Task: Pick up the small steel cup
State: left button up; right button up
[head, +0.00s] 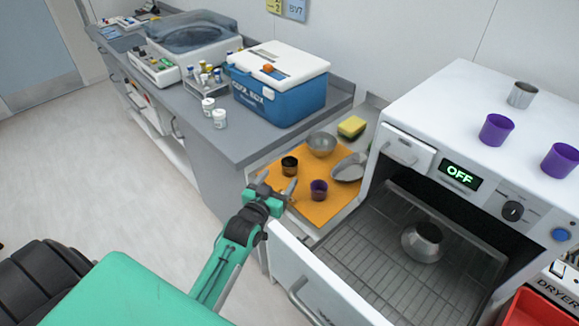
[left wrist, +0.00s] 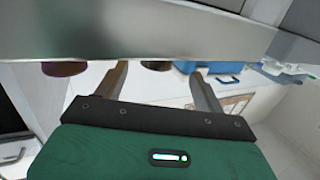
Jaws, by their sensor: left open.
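The small steel cup (head: 521,95) stands upright on the white top of the drying oven, at the upper right of the head view. My left gripper (head: 277,184) is open and empty, at the front edge of the orange mat, far to the left of the steel cup and lower. In the left wrist view its two fingers (left wrist: 158,76) are spread with nothing between them. The steel cup cannot be made out in that view. My right gripper is not in view.
Two purple cups (head: 496,129) stand near the steel cup. The oven (head: 440,100) is open, with a round steel vessel (head: 423,242) inside. The orange mat (head: 318,208) holds a dark cup (head: 289,166), a purple cup (head: 318,190), a steel bowl (head: 321,144) and a scoop (head: 350,168).

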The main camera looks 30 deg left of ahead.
aim_at(286, 169)
pick_arm(q)
jog(key=shift+w+r+p, duration=0.2)
jog(key=shift+w+p, duration=0.15)
jog(key=shift+w, duration=0.25)
jog(key=w+p, duration=0.1)
jog(key=w, duration=0.2)
jog(key=shift+w, duration=0.2)
jog(key=shift+w+f, duration=0.15)
jog(key=shift+w, duration=0.25)
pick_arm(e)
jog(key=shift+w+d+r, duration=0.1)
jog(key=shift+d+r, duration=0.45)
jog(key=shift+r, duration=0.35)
pick_arm(q)
jog(key=c, duration=1)
jog(key=shift+c, duration=0.4)
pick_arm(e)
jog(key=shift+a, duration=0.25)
